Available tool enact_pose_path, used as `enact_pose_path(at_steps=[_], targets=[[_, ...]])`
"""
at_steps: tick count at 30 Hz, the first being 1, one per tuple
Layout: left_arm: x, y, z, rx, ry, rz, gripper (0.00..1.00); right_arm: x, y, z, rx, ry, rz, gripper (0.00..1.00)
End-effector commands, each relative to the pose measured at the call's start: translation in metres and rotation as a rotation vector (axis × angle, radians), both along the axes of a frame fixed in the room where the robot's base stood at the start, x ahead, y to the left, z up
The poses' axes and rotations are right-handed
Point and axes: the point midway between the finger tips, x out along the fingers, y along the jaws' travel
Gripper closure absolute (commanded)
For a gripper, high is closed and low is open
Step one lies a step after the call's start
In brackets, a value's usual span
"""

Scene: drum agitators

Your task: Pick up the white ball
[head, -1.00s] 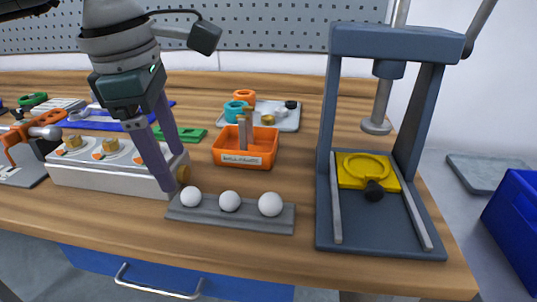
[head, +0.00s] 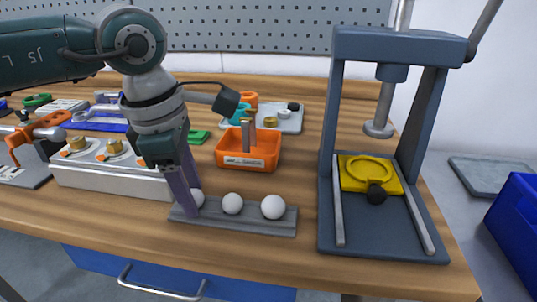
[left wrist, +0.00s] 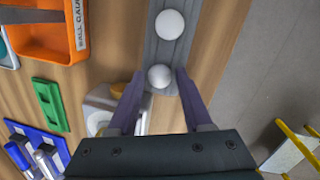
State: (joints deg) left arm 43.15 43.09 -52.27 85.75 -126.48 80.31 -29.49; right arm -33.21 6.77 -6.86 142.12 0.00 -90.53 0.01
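Three white balls sit in a row on a grey rack (head: 250,221) near the table's front. The left ball (head: 198,198) is partly hidden behind my left gripper's finger; the middle ball (head: 232,204) and the right ball (head: 273,207) are in full view. My left gripper (head: 193,205) points down at the left end of the rack, its purple fingers apart. In the left wrist view the fingers (left wrist: 157,88) stand open on either side of the nearest ball (left wrist: 160,77), with the tips about level with it. Contact cannot be made out. My right gripper is out of view.
A grey press (head: 385,235) with a yellow plate stands right of the rack. An orange bin (head: 262,163) lies behind the rack. A white box with brass knobs (head: 110,180) is close to the left of my gripper.

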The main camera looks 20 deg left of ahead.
Motion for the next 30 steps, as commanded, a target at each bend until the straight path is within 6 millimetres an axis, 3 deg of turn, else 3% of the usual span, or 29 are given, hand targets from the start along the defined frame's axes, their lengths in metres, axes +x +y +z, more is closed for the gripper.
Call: enact_pose_path(at_steps=[1,13,25,30], targets=[[0.0,0.0,0.0,0.0,0.0,0.0,0.57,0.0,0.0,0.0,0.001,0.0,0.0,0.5],[0.0,0.0,0.0,0.0,0.0,0.0,1.0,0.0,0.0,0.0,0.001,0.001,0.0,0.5],[0.0,0.0,0.002,0.0,-0.001,0.0,1.0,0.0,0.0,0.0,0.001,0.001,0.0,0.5],[0.001,0.0,0.014,0.001,-0.003,0.0,1.0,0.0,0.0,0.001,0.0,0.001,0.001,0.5]])
